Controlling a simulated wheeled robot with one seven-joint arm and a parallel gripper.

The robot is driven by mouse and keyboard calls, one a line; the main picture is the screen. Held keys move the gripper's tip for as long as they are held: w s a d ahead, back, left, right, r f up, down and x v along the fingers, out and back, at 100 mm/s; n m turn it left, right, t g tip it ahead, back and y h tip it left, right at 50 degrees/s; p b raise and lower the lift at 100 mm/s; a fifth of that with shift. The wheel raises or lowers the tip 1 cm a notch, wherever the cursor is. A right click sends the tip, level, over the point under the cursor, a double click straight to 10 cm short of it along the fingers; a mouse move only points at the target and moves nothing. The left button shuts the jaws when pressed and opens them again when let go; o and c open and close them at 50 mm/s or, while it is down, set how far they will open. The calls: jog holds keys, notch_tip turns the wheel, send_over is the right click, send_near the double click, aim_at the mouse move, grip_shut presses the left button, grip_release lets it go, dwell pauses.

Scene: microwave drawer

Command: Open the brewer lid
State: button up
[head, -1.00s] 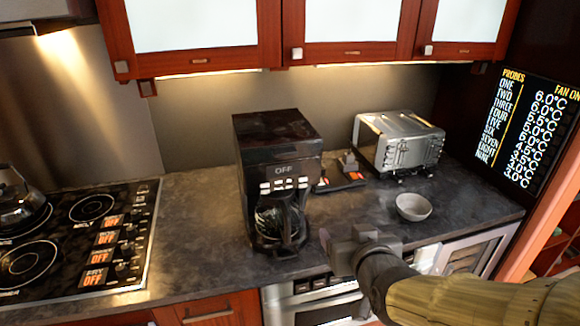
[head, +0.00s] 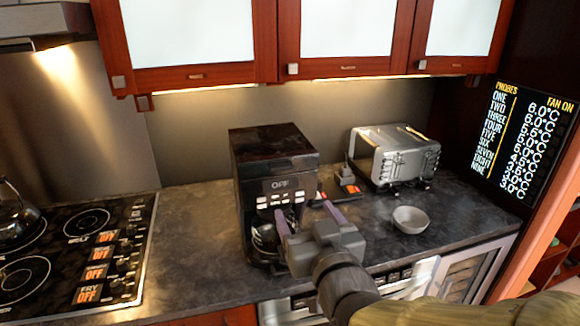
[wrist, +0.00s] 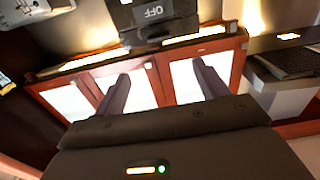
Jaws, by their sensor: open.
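The brewer (head: 240,195) is a tall black coffee machine on the counter, with an "OFF" display and a row of light buttons. Its dark top lid (head: 272,142) lies flat and looks closed. My gripper (head: 303,210) is open and empty in front of the brewer, below the lid and near button height. Its hand covers part of the carafe (head: 263,238). In the wrist view, the two fingers (wrist: 160,70) are spread with nothing between them. The brewer's display front (wrist: 152,18) shows upside down at the top edge there.
A silver toaster (head: 395,157) and a grey bowl (head: 409,219) stand to the right on the counter (head: 195,240). The stove (head: 75,250) is at left. Wall cabinets (head: 345,40) hang above the brewer. Small dark items with orange-red parts lie right of it.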

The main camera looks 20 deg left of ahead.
aim_at(282, 168)
jog(key=p+x, duration=1)
jog(key=x, duration=0.6)
jog(key=shift+w+d, duration=0.1)
jog(key=shift+d, duration=0.05)
jog(key=c, duration=1.3)
jog(key=shift+c, duration=0.4)
jog(key=shift+r, duration=0.15)
